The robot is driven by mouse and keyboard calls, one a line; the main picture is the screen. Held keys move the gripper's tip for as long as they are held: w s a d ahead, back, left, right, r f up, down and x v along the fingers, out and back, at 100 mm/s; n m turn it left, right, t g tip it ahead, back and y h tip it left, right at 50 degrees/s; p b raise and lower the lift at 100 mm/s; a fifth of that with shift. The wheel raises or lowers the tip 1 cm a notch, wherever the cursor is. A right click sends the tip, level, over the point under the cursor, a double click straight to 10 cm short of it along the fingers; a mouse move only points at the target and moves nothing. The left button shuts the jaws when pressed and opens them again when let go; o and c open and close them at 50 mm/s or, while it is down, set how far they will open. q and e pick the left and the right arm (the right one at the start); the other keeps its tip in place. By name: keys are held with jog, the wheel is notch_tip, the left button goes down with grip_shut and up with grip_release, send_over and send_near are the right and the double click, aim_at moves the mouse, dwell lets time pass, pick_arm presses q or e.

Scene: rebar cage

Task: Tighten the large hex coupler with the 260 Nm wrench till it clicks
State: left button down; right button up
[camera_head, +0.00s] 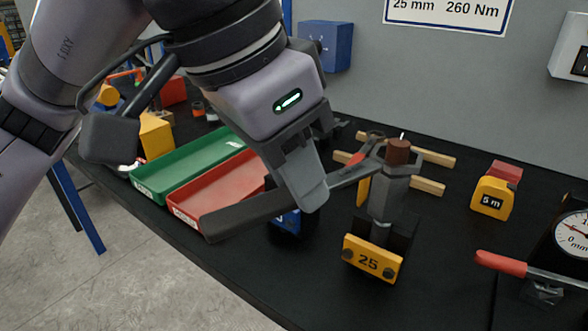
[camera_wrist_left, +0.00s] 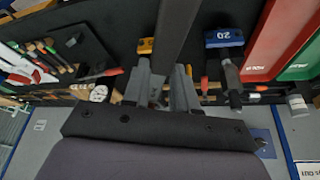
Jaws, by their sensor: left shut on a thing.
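The large hex coupler (camera_head: 385,195) stands upright, grey, with a brown bar end (camera_head: 398,151) at its top. It rises from a dark holder with a yellow "25" plate (camera_head: 372,259). My left gripper (camera_head: 308,200) is left of the coupler and shut on the wrench (camera_head: 245,212), whose dark handle points to the lower left. The wrench's metal end reaches the coupler's upper part; I cannot tell whether its jaw is seated around the hex. In the left wrist view, the dark handle (camera_wrist_left: 176,38) runs between the fingers (camera_wrist_left: 163,90). My right gripper is not in view.
A red tray (camera_head: 183,215) and a green tray (camera_head: 142,186) lie left of the gripper. A blue "20" holder (camera_wrist_left: 224,38) stands near the red tray. Wooden strips (camera_head: 428,186) lie behind the coupler; a yellow tape measure (camera_head: 492,198), red-handled tool (camera_head: 500,263) and dial gauge (camera_head: 574,232) are right.

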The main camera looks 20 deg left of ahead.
pick_arm(q)
jog(key=shift+r+p, duration=1.45)
jog(key=shift+r, duration=0.6)
jog(key=shift+r+p, duration=0.7)
jog(key=shift+r, duration=0.15)
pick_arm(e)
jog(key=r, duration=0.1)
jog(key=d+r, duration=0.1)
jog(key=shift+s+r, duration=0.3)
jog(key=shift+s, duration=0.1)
